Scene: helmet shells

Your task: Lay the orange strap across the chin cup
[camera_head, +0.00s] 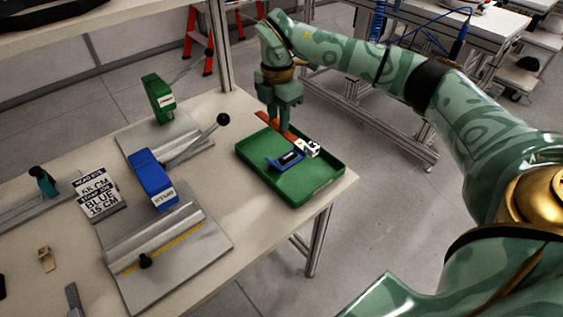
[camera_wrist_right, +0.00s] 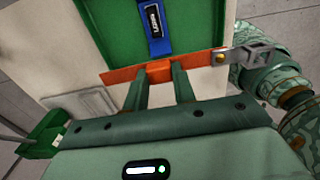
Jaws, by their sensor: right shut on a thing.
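My right gripper (camera_head: 283,130) points down at the far side of the green tray (camera_head: 322,188). It is shut on the orange strap (camera_head: 270,121), gripping near its middle; the wrist view shows the strap (camera_wrist_right: 122,76) running across both fingertips (camera_wrist_right: 160,76). A pale metal buckle (camera_head: 307,148) is at the strap's right end. A blue strip with a dark label (camera_head: 285,161) lies in the tray, close to the orange strap; in the wrist view the strip (camera_wrist_right: 158,46) comes near the gripped part. I cannot tell whether they touch. I cannot make out a chin cup. My left gripper is out of view.
A blue press (camera_head: 153,178) and a green press (camera_head: 158,98) stand on grey plates left of the tray, with a black-knobbed lever (camera_head: 205,130) between. A sign card (camera_head: 99,195) is further left. The table edge is close to the tray's right.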

